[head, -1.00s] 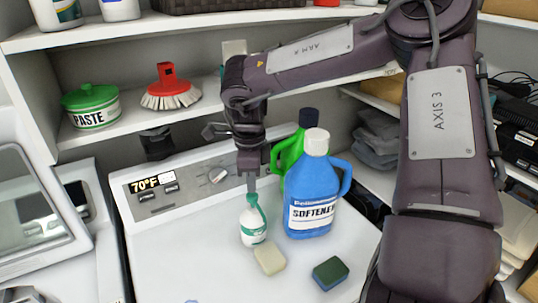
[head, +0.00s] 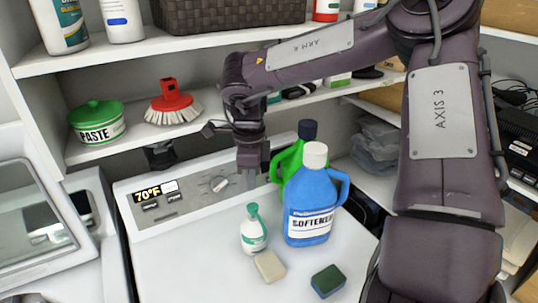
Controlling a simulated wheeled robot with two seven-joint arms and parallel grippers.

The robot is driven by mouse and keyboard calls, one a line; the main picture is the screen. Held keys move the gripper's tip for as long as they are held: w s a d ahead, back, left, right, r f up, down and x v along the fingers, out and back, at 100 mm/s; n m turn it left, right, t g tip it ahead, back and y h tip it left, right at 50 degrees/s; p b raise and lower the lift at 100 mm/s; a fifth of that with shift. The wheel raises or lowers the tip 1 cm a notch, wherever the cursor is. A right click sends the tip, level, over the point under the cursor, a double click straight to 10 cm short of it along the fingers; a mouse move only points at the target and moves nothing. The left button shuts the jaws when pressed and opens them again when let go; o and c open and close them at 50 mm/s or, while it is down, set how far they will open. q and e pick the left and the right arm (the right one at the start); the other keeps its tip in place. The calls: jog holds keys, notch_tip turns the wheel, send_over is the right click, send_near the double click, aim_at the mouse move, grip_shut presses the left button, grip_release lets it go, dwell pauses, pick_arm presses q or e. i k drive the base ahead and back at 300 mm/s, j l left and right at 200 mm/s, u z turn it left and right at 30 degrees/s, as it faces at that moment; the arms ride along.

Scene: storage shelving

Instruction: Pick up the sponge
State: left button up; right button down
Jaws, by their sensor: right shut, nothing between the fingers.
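A sponge (head: 328,281) with a green top and blue body lies flat on the white washer top, near its front right. A pale beige block (head: 269,266) lies to its left; I cannot tell whether it is soap or another sponge. My right gripper (head: 251,186) points down above a small white spray bottle with a green top (head: 253,231). The gripper is shut and empty, behind and to the left of the sponge and well above it. My left gripper is out of view.
A blue softener jug (head: 311,200) and a green jug (head: 289,162) stand behind the sponge. A shelf (head: 140,140) above holds a paste tin (head: 97,122) and a red brush (head: 172,104). The washer top's left part is clear.

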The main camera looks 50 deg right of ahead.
aim_at(271, 270)
jog(key=k+l, duration=0.7)
jog(key=k, duration=0.2)
